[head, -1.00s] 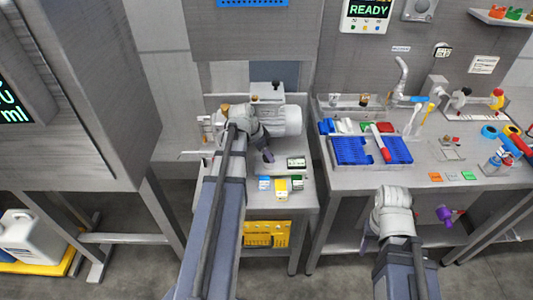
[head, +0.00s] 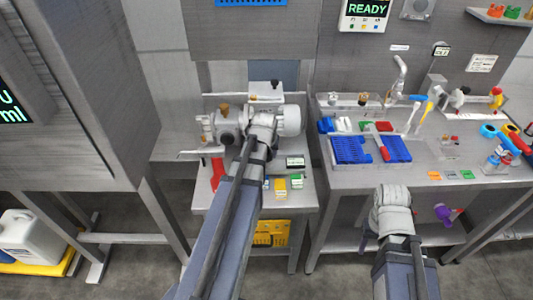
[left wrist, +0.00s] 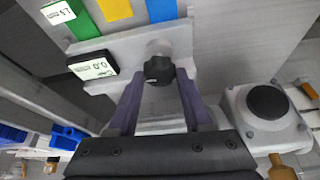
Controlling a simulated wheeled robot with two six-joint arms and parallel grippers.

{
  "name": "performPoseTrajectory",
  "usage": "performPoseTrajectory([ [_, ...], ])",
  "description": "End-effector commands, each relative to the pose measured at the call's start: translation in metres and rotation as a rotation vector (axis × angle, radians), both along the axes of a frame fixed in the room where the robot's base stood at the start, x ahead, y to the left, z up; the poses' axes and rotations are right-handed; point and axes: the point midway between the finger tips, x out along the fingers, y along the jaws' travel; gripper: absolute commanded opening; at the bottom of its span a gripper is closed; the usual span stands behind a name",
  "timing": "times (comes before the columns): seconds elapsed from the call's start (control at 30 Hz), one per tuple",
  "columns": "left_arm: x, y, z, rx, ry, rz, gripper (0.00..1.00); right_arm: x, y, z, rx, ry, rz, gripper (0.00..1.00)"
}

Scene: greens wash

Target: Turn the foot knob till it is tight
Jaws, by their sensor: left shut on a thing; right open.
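The black foot knob (left wrist: 158,70) shows in the left wrist view, on a light stub at the edge of a pale grey plate. My left gripper (left wrist: 158,78) has its two purple fingers on either side of it and is shut on it. In the head view, my left wrist covers that gripper and the knob. The grey pump and motor (head: 288,121) stand on the small bench behind my left wrist. My right gripper (head: 392,241) hangs in front of the right bench, apart from the things on it, open and largely hidden by its arm.
A small display box (left wrist: 92,66) stands close beside the knob, near coloured tags. A red piece (head: 217,172) lies at the small bench's left. The right bench holds blue racks (head: 352,150) and fittings. A yellow bin (head: 271,233) is below the small bench.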

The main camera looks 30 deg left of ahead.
Motion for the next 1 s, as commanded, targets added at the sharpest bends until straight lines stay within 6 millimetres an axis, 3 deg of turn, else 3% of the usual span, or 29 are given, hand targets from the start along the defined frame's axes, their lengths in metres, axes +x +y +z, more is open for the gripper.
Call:
performPoseTrajectory([
  [1.0, 0.0067, -0.0033, -0.0001, 0.000, 0.001, 0.961, 0.00, 0.0000, 0.0000, 0.0000, 0.000, 0.000, 0.000, 0.50],
])
